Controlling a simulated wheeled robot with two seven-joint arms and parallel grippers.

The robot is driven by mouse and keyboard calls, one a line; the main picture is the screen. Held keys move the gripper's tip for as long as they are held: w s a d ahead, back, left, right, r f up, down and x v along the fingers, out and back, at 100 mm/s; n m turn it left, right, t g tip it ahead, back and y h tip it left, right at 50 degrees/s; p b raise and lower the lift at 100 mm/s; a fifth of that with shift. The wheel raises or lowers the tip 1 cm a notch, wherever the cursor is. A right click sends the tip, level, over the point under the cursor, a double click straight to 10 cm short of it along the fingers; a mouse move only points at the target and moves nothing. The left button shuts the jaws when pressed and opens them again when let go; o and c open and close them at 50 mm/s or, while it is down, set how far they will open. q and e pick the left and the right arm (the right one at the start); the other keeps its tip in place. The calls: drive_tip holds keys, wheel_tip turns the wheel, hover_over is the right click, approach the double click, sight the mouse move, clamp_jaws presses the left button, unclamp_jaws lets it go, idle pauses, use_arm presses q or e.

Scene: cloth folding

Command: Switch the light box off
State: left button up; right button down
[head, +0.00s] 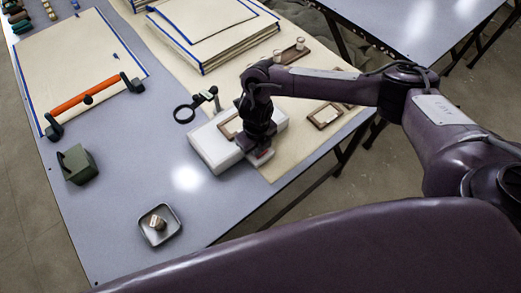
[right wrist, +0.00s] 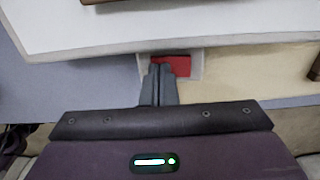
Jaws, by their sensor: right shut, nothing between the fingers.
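The light box (head: 212,152) is a flat white box on the grey-blue table, with a small wooden frame (head: 229,126) on top. Its red switch (right wrist: 178,66) sits on a pale plate at the box's near edge in the right wrist view. The switch also shows in the head view (head: 262,154), just under the right gripper. My right gripper (right wrist: 160,70) is shut and empty, with its fingertips over the left part of the red switch. I cannot tell whether they touch it. My left gripper is not in view.
A ring magnifier on a stand (head: 185,112) is just behind the box. A small tray (head: 160,224) with a spool stands near the front, and a green block (head: 77,164) at the left. Cloth stacks (head: 210,35) lie behind. The table's right edge is close to the box.

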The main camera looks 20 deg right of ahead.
wheel_tip(320, 180, up, 7)
drive_tip(key=p, duration=0.5)
idle(0.8)
